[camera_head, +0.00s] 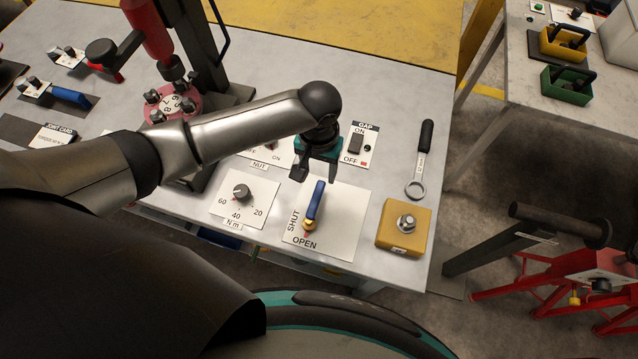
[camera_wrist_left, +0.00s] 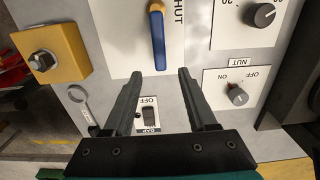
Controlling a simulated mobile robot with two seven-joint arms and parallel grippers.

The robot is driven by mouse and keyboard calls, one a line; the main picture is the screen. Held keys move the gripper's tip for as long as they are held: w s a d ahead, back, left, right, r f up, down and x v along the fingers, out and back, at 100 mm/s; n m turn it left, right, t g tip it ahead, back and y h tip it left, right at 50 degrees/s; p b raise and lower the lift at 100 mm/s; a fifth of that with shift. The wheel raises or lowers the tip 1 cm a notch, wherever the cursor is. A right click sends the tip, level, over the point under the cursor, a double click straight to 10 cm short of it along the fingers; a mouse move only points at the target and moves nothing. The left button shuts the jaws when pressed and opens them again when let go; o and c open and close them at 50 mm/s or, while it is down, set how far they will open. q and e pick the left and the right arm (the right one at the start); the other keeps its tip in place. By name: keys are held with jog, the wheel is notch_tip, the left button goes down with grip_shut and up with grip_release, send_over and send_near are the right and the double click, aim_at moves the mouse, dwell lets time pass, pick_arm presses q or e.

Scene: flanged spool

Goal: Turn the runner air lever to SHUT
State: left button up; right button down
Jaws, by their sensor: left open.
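The runner air lever (camera_head: 314,205) has a blue handle on a yellow base, on a white plate (camera_head: 346,222) marked SHUT along its left side and OPEN at its near edge. The handle points away from the OPEN word, with a small red mark by its base. My left gripper (camera_head: 314,175) is open and empty, just beyond the handle's far end. In the left wrist view, the lever (camera_wrist_left: 158,40) has its blue end ahead of the gap between the fingertips (camera_wrist_left: 160,74), apart from both fingers. My right gripper is not in view.
A torque dial (camera_head: 241,192) lies left of the lever plate. A yellow block with a bolt (camera_head: 404,226) and a ring wrench (camera_head: 421,160) lie to the right. The GAP switch (camera_head: 355,144) and NUT knob (camera_wrist_left: 237,95) are close to the gripper.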

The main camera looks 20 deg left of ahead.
aim_at(319, 189)
pick_arm(q)
notch_tip(319, 189, down, 6)
jog(key=shift+f+b, duration=0.1)
jog(key=shift+b, duration=0.35)
jog(key=shift+f, duration=0.75)
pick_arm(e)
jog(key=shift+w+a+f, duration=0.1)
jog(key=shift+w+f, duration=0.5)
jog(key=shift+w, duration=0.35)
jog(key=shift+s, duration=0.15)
pick_arm(q)
jog(key=shift+c, duration=0.5)
grip_shut()
